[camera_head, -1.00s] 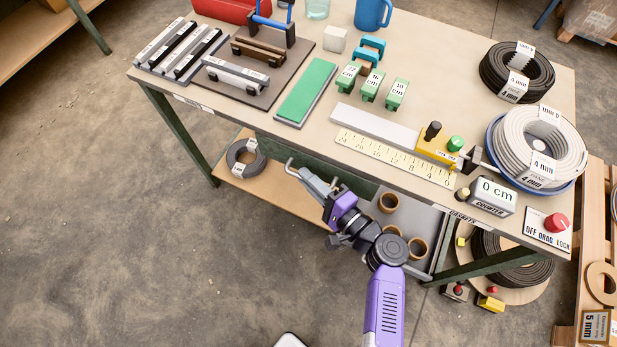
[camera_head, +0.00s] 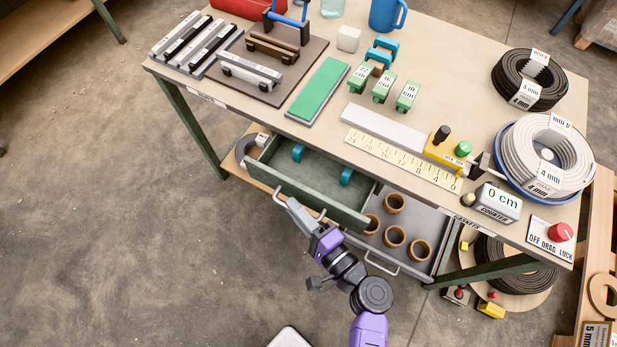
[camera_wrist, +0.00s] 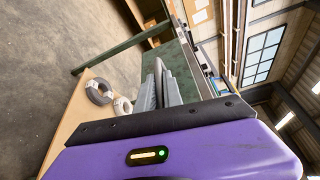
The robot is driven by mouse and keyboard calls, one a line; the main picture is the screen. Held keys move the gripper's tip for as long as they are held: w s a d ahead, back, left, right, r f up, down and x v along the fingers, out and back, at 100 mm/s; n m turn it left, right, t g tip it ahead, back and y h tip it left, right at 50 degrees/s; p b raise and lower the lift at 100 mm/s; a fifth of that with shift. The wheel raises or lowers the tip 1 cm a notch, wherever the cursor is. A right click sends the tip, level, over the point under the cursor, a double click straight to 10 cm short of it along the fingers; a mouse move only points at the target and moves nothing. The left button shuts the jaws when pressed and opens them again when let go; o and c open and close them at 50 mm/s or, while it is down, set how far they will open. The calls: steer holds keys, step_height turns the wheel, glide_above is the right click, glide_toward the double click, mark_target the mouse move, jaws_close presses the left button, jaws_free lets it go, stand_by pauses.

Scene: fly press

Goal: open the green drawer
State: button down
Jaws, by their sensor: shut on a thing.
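The green drawer (camera_head: 320,181) under the workbench stands pulled out in the head view, its inside showing. Two teal pieces (camera_head: 346,176) lie in it. A grey bar handle (camera_head: 284,203) runs along its front. My gripper (camera_head: 296,208) is at this handle, shut on it, with my purple wrist and arm reaching in from below. In the wrist view the grey fingers (camera_wrist: 158,88) meet at the handle, and the green drawer front (camera_wrist: 182,68) lies just beyond them. The exact grip point on the handle is small and partly hidden by the fingers.
A grey drawer (camera_head: 438,222) beside it is also out, holding several brown rings. The bench top (camera_head: 290,140) above carries tools, a ruler and cable coils. A lower shelf (camera_head: 232,164) holds a dark coil. The floor in front on the left is clear.

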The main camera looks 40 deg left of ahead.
steer(key=s+d, duration=0.2)
steer(key=s, duration=0.7)
steer(key=shift+d, duration=0.15)
steer(key=shift+s, duration=0.15)
steer(key=c, duration=1.5)
jaws_free()
steer(key=s+d, duration=0.1)
steer(key=d, duration=0.6)
steer(key=shift+d+r+b, duration=0.3)
steer(key=shift+d+b, duration=0.05)
steer(key=shift+d, duration=0.1)
